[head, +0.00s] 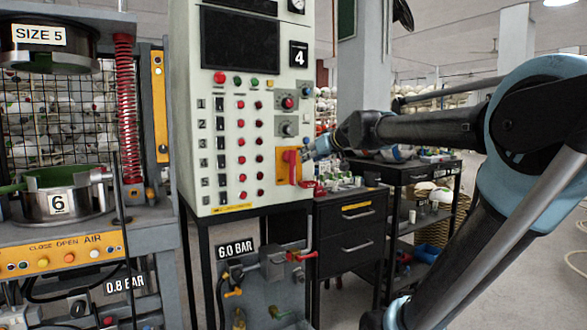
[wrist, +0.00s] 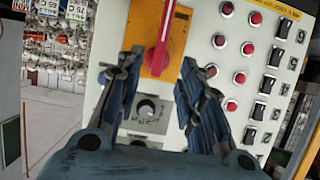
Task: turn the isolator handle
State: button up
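The isolator handle (head: 293,167) is a red lever on an orange plate (head: 282,168), low on the right side of the pale control cabinet. It stands about upright. In the wrist view the red handle (wrist: 164,38) lies in the gap between my fingers, partly cut off by the top edge, with the orange plate (wrist: 178,45) behind it. My gripper (wrist: 160,64) is open, with one finger on each side of the handle in the picture. In the head view my gripper (head: 313,152) is just right of the handle. I see no clear contact.
A round knob (wrist: 147,109) shows between my fingers. Switches and red buttons (wrist: 253,48) cover the cabinet face (head: 230,130). A black drawer unit (head: 350,235) with small items stands right of the cabinet. The press (head: 62,200) is at the left.

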aim_at(295, 163)
jog(key=x, duration=1.3)
jog(key=shift+w+a+f, duration=0.1)
jog(key=shift+w+f, duration=0.05)
jog(key=shift+f, duration=0.05)
jog(key=shift+c, duration=0.2)
grip_shut()
